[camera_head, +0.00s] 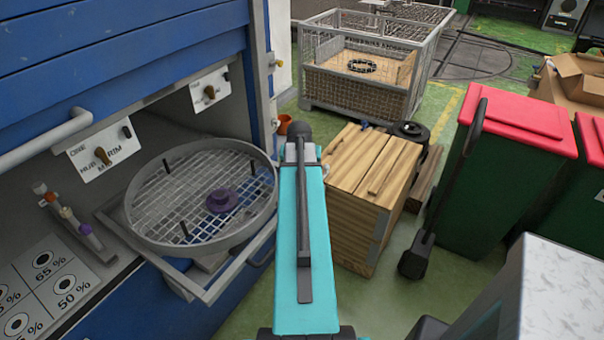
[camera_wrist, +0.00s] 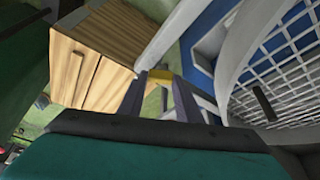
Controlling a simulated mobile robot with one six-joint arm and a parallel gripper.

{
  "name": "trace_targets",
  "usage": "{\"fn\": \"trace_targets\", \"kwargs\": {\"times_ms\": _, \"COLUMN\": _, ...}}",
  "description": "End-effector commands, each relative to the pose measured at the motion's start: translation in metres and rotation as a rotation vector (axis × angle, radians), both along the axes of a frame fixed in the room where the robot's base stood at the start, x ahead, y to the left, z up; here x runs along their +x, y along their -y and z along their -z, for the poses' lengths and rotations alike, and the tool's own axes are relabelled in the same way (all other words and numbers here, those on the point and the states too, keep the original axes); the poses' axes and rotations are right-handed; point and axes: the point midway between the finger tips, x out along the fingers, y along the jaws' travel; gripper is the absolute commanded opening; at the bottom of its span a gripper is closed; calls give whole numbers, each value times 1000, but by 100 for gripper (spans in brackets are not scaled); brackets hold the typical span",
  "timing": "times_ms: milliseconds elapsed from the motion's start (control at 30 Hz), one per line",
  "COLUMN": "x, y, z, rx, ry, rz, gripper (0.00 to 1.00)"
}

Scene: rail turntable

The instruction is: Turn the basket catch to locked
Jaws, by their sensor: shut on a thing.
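The round grey basket (camera_head: 268,205) with a mesh floor sits on a pulled-out frame (camera_head: 222,283) at the left. A purple hub (camera_head: 222,200) stands on the mesh. The basket's rim and mesh also show at the right of the wrist view (camera_wrist: 240,60). My gripper (camera_wrist: 160,85) is at the outer side of the frame, with its fingers closed around a small yellow piece (camera_wrist: 160,74), which looks like the basket catch. How far the catch is turned cannot be told. In the head view my teal arm hides the gripper and the catch.
A wooden crate (camera_head: 350,230) stands close to the right of my arm. A green bin with a red lid (camera_head: 520,125) is farther right. A wire cage (camera_head: 360,95) stands behind. The blue cabinet (camera_head: 120,50) with labelled switch plates (camera_head: 103,150) bounds the left.

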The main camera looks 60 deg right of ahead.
Motion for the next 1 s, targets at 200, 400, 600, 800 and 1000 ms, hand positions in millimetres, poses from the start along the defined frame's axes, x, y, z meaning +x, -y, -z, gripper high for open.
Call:
{"fn": "trace_targets", "kwargs": {"times_ms": 200, "x": 3, "y": -1, "z": 2, "rx": 1, "ry": 1, "rz": 150, "gripper": 9}}
{"fn": "trace_targets", "kwargs": {"times_ms": 400, "x": 4, "y": -1, "z": 1, "rx": 2, "ry": 2, "rz": 287, "gripper": 9}}
{"fn": "trace_targets", "kwargs": {"times_ms": 600, "x": 5, "y": -1, "z": 1, "rx": 2, "ry": 1, "rz": 398, "gripper": 9}}
{"fn": "trace_targets", "kwargs": {"times_ms": 800, "x": 5, "y": -2, "z": 1, "rx": 3, "ry": 1, "rz": 468, "gripper": 9}}
{"fn": "trace_targets", "kwargs": {"times_ms": 1000, "x": 5, "y": -2, "z": 0, "rx": 3, "ry": 1, "rz": 495, "gripper": 9}}
